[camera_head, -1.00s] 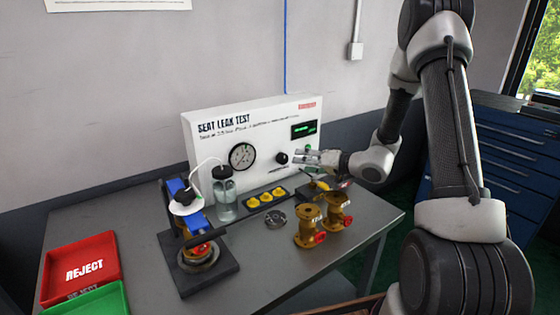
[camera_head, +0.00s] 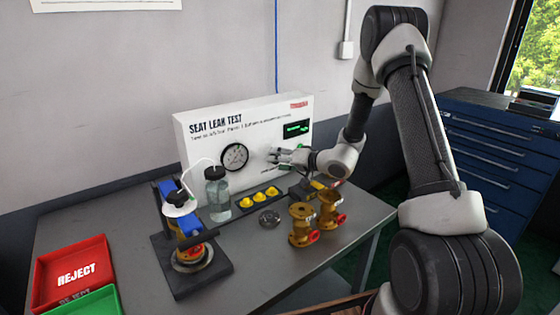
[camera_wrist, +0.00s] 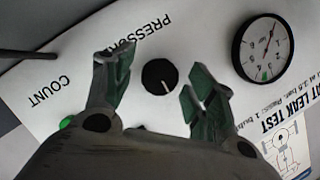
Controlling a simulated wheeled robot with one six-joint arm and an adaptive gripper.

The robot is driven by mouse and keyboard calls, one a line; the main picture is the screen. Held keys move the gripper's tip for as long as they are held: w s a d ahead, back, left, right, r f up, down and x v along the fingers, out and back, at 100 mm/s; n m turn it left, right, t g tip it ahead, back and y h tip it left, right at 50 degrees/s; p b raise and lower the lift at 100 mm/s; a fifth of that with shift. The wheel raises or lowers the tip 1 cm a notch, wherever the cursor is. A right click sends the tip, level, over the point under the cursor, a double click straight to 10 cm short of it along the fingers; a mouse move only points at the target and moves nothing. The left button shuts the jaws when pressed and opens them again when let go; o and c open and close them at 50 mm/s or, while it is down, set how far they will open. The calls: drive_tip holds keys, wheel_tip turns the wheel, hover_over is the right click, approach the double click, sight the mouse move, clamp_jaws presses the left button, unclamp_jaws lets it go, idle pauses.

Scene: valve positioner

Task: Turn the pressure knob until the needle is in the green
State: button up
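The pressure knob (camera_wrist: 160,76) is black and round with a white pointer line, on a white panel marked PRESSURE. The round gauge (camera_wrist: 264,48) has a black rim and a thin needle; it also shows in the head view (camera_head: 235,157). Contact is not visible. In the head view my gripper (camera_head: 276,156) is in front of the panel and hides the knob.
The SEAT LEAK TEST panel (camera_head: 208,151) stands at the back of the grey table (camera_head: 262,262). In front are a bottle (camera_head: 217,195), yellow buttons (camera_head: 259,197), brass valves (camera_head: 302,226) and a clamp stand (camera_head: 190,260). Red (camera_head: 75,272) and green (camera_head: 95,302) trays are at left.

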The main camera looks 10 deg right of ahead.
drive_tip(key=c, duration=0.8)
drive_tip(key=m+y, duration=0.1)
drive_tip(key=m, duration=0.1)
drive_tip(key=shift+f+m, duration=0.1)
drive_tip(key=shift+m, duration=0.2)
drive_tip(key=shift+c, duration=0.2)
drive_tip(key=o, duration=1)
drive_tip(key=shift+o, duration=0.2)
drive_tip(key=shift+v, duration=3.8)
drive_tip(key=shift+f, duration=0.1)
